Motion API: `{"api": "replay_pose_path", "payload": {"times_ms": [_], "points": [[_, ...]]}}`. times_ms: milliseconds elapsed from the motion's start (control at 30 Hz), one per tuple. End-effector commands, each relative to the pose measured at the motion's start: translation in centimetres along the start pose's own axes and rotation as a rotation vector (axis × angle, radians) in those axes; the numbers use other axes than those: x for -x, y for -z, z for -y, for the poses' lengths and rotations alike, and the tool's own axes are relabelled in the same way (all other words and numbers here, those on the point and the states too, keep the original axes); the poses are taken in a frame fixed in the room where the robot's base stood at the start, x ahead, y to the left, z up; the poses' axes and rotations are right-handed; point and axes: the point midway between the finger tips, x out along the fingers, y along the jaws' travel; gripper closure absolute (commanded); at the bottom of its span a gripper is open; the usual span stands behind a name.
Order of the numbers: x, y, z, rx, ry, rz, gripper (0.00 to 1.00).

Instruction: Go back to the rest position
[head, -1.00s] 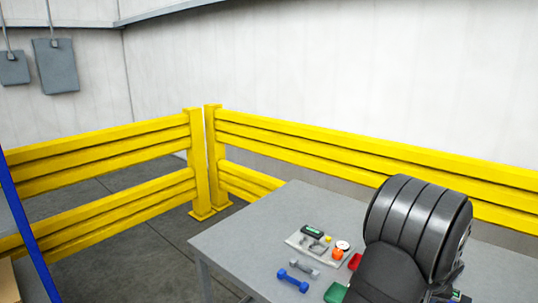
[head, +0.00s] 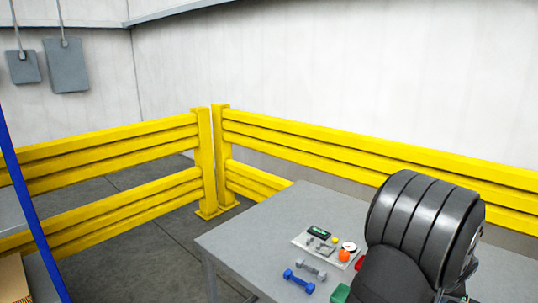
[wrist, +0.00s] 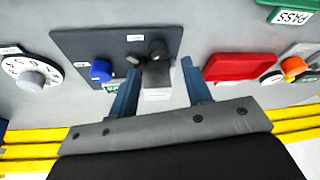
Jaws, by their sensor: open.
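My gripper (wrist: 160,72) shows in the wrist view with its two blue-grey fingers apart. Nothing is clamped between them. Beyond the fingertips is a dark panel (wrist: 75,45) with a blue knob (wrist: 101,71) and a black knob-like part (wrist: 157,50). A pale block shows in the gap between the fingers; I cannot tell how far it is from them. In the head view my dark arm covers the right part of the grey table (head: 250,235), and the gripper is hidden.
The table holds a light board (head: 309,240) with small parts, an orange item (head: 344,255), a blue dumbbell (head: 298,281) and a grey one (head: 311,268). Yellow rails (head: 350,150) stand behind.

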Motion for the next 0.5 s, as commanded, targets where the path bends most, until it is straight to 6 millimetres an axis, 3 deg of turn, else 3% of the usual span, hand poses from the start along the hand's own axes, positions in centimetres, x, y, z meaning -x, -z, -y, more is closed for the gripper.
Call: {"api": "replay_pose_path", "payload": {"times_ms": [500], "points": [[10.1,0.1,-0.1,0.001,-0.003,-0.003,0.55]]}}
